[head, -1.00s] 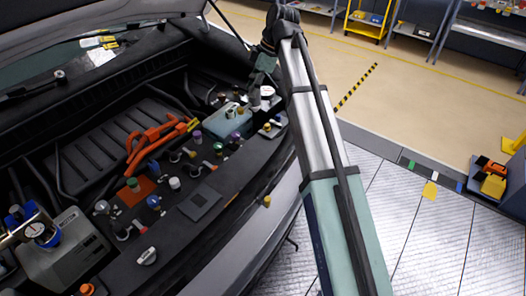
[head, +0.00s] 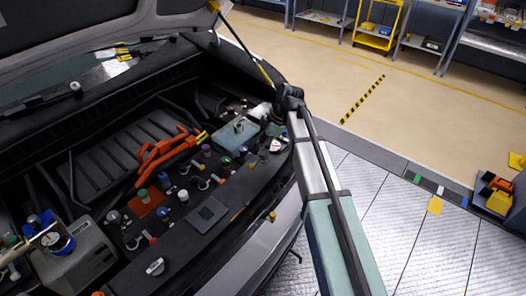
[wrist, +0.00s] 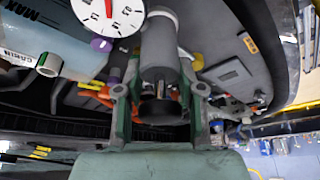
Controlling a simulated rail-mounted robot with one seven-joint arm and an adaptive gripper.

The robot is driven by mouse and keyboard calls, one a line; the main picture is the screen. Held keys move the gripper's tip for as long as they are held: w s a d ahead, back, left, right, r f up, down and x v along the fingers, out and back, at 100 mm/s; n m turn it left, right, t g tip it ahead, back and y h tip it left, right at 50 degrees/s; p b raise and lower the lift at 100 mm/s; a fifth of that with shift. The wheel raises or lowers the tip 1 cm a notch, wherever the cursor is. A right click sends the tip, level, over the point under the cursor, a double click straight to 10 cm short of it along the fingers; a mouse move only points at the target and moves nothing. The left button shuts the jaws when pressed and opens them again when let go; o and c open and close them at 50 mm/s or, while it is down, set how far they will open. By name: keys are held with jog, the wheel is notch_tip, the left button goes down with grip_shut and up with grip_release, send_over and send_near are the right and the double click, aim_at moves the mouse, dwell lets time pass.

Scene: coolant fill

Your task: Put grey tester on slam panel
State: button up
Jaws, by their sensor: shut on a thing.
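The grey tester (wrist: 160,50) is a grey cylinder with a white round dial and red needle beside it in the wrist view. My gripper (wrist: 160,95) is shut on the cylinder, a finger on each side. In the head view my gripper (head: 263,111) is small beside the end of my arm, over the far right corner of the engine bay, and the tester is hard to make out there. The slam panel (head: 178,243) is the dark strip along the car's front edge, with a square plate on it. The panel also shows in the wrist view (wrist: 245,62).
A pale blue reservoir (head: 236,135) stands near my gripper. Several coloured caps and orange hoses (head: 165,155) fill the bay. A grey box with a gauge (head: 75,250) is at the lower left. The raised hood (head: 100,30) hangs above. The panel around its square plate is mostly clear.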

jog(key=shift+f+p, duration=0.6)
jog(key=shift+f, duration=1.55)
jog(key=shift+f, duration=0.1)
jog(key=shift+f, duration=0.1)
jog(key=o, duration=0.9)
jog(key=shift+r, duration=0.3)
jog(key=b+v, duration=0.3)
jog(key=v, duration=0.9)
